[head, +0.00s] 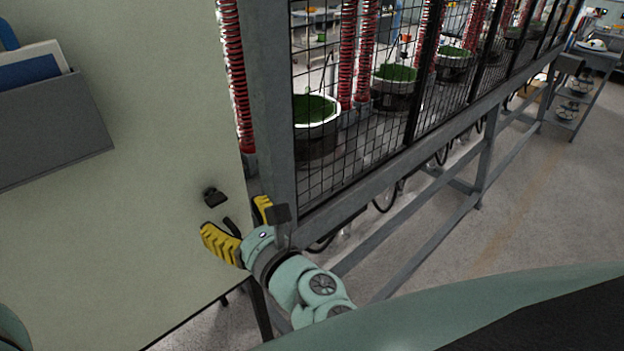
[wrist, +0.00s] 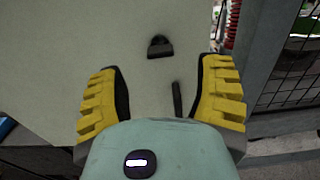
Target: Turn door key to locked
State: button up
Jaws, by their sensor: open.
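A small black fitting (head: 214,196), which looks like the door key, sits on the pale green panel (head: 150,235). In the wrist view the key (wrist: 160,47) shows as a dark knob with a wider base, just beyond the fingertips. I cannot read its turn position. My gripper (head: 231,214) has yellow ridged fingers, spread wide and empty. In the wrist view my gripper (wrist: 161,70) has its fingers to either side of the key's line, apart from it. A thin dark bar (wrist: 177,98) shows between the fingers; I cannot tell what it belongs to.
A grey post (head: 272,110) and black mesh fence (head: 375,110) stand right of the panel, close to my right finger. A dark block (head: 281,213) is at the post. A grey holder (head: 50,130) with papers is at the left. The panel around the key is bare.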

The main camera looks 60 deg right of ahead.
aim_at(219, 202)
jog(key=shift+p+x, duration=0.95)
jog(key=shift+x, duration=2.3)
jog(key=shift+a, duration=0.1)
jog(key=shift+c, duration=0.4)
grip_shut()
